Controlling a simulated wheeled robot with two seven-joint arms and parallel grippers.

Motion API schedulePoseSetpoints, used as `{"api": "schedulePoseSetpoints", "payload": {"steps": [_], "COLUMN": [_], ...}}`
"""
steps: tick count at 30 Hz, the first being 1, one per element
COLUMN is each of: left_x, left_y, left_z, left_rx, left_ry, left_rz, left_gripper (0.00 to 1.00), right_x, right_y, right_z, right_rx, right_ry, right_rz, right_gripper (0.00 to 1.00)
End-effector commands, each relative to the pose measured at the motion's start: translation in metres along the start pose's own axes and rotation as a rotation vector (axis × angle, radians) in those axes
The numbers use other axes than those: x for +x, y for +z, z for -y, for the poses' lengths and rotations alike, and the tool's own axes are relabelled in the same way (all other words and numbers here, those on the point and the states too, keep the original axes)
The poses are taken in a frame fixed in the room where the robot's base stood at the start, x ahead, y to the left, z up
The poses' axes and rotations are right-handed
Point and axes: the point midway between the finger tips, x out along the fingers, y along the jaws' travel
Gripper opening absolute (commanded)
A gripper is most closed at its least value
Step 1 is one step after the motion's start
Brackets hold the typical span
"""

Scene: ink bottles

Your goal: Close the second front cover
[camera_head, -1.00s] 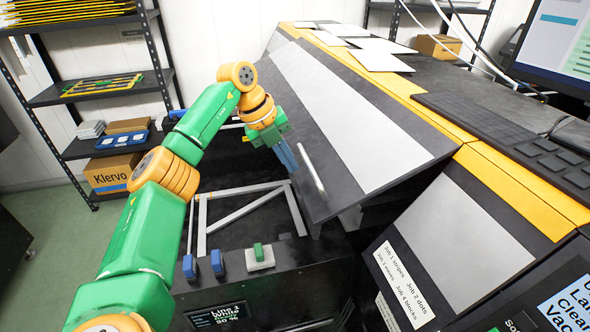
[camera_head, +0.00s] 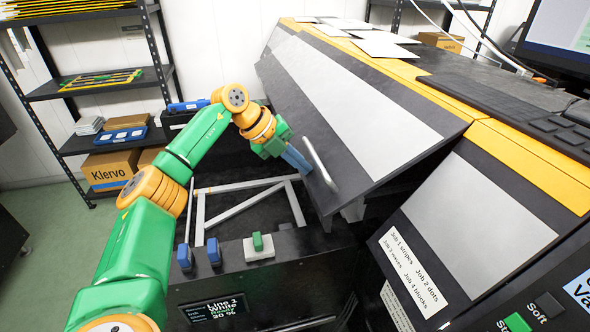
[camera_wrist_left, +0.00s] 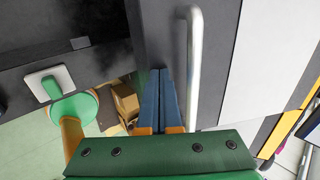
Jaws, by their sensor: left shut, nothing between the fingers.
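The front cover (camera_head: 350,112), a dark panel with a long pale grey strip, stands partly open and slanted on the machine. Its silver bar handle (camera_head: 319,163) sits near its lower left edge. My left gripper (camera_head: 304,168) is shut and empty, with its blue fingers just left of the handle in the head view. In the left wrist view the shut fingers (camera_wrist_left: 168,90) point along the dark cover, beside the handle (camera_wrist_left: 194,65). I cannot tell whether they touch the cover. A second cover with a grey panel (camera_head: 455,222) lies to the right, lower and flush. My right gripper is not in view.
A dark front box with blue levers (camera_head: 214,252), a green switch (camera_head: 258,243) and a display (camera_head: 213,311) stands below. A white metal frame (camera_head: 247,203) is under the open cover. Loose sheets (camera_head: 382,47) lie on top of the machine.

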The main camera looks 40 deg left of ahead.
Motion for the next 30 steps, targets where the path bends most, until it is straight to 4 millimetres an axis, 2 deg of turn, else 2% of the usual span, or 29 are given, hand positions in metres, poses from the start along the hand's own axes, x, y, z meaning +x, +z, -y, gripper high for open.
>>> {"api": "schedulePoseSetpoints", "payload": {"steps": [1,3,11,15,21,30], "left_x": [0.024,0.038,0.093,0.121,0.147,0.161], "left_y": [0.0,-0.001,-0.001,-0.001,0.0,-0.001], "left_z": [-0.014,-0.016,-0.014,-0.012,-0.006,0.001], "left_rx": [0.0,-0.001,0.0,-0.002,-0.002,0.0], "left_ry": [-0.033,-0.08,-0.143,-0.236,-0.327,-0.381], "left_rz": [-0.001,-0.002,-0.004,-0.003,-0.001,-0.003], "left_gripper": [0.0,0.0,0.0,0.0,0.0,0.0], "right_x": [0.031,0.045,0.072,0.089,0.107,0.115], "right_y": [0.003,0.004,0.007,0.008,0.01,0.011], "right_z": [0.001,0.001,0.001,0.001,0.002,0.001], "right_rx": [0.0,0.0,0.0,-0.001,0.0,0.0], "right_ry": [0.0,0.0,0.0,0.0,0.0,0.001], "right_rz": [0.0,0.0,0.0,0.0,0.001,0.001], "right_gripper": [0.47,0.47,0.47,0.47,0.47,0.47]}}
